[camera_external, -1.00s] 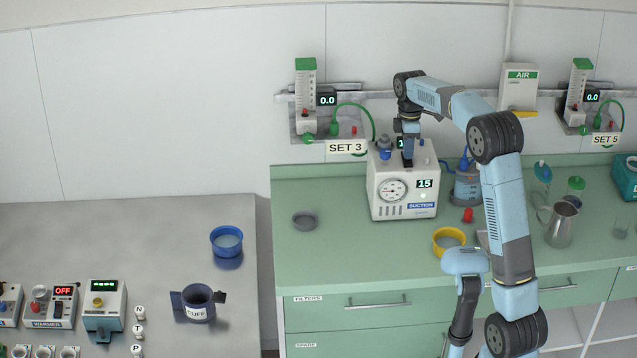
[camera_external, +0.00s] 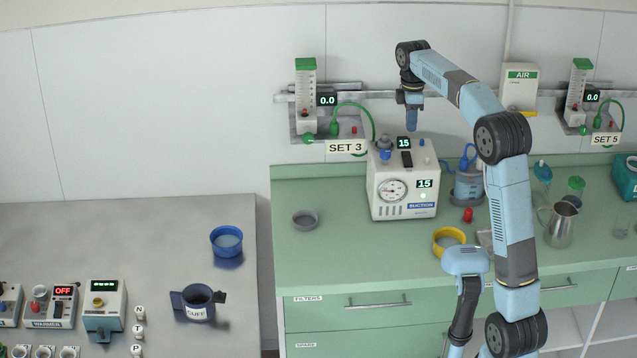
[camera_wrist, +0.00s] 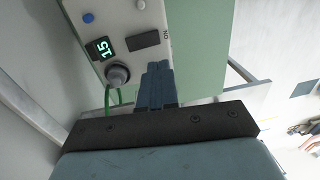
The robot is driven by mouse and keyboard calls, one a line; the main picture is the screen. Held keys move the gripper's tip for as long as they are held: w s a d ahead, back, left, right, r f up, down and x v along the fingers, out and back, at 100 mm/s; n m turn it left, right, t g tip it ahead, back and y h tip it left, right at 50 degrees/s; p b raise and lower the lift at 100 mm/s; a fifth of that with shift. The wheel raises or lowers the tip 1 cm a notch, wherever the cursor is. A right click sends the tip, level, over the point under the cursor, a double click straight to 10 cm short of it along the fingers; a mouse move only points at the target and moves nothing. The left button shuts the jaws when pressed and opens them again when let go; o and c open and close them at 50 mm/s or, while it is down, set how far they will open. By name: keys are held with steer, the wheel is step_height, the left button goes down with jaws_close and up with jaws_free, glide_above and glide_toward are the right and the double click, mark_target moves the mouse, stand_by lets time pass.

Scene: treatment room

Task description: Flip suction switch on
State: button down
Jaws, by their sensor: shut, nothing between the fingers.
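The suction unit (camera_external: 385,192) is a white box on the green counter, with a round gauge and a green "15" on its front. Its top carries a second "15" display (camera_external: 404,143), a blue-grey knob (camera_external: 384,149) and a dark switch (camera_external: 406,160). The wrist view shows the dark switch (camera_wrist: 143,40) beside an "ON" label, with the display (camera_wrist: 101,49) next to it. My gripper (camera_external: 412,124) is shut and empty, pointing down above the back of the unit, clear of it. Its fingers also show in the wrist view (camera_wrist: 157,85).
The SET 3 flowmeter (camera_external: 306,95) with its green tube is on the wall behind the unit. A blue-capped jar (camera_external: 467,185) stands to its right, and a yellow-rimmed cup (camera_external: 449,241) in front. The counter left of the unit is mostly clear except for a grey dish (camera_external: 305,220).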

steer(key=shift+s+r, duration=0.2)
steer(key=shift+r, duration=1.35)
